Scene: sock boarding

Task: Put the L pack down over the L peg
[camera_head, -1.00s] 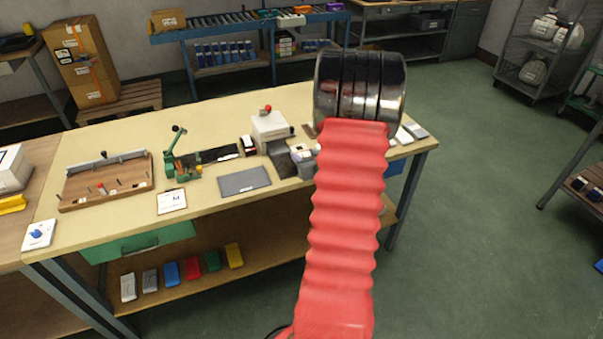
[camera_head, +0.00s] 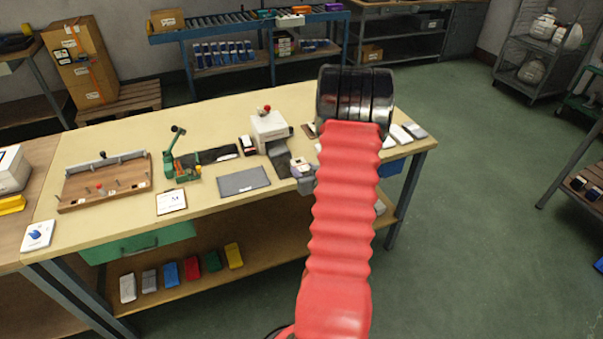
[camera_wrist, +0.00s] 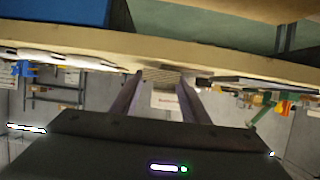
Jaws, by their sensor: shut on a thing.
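My gripper (camera_wrist: 162,77) shows in the wrist view with both fingers closed on a small pale grey pack (camera_wrist: 160,74), seen between the tips. Its size letter cannot be read. In the head view my red arm hides most of the gripper, and only a grey part (camera_head: 305,184) shows left of the arm, above the table's front edge. A wooden board (camera_head: 75,204) with several short pegs (camera_head: 100,189) lies at the left of the table, well apart from the gripper. The pegs' letters are too small to read, so I cannot tell which is L.
Between the gripper and the board lie a dark grey mat (camera_head: 244,181), a card marked M (camera_head: 171,203) and a green lever press (camera_head: 174,155). A white machine with a red knob (camera_head: 269,130) stands behind. White packs (camera_head: 401,134) lie at the right end. The front table strip is clear.

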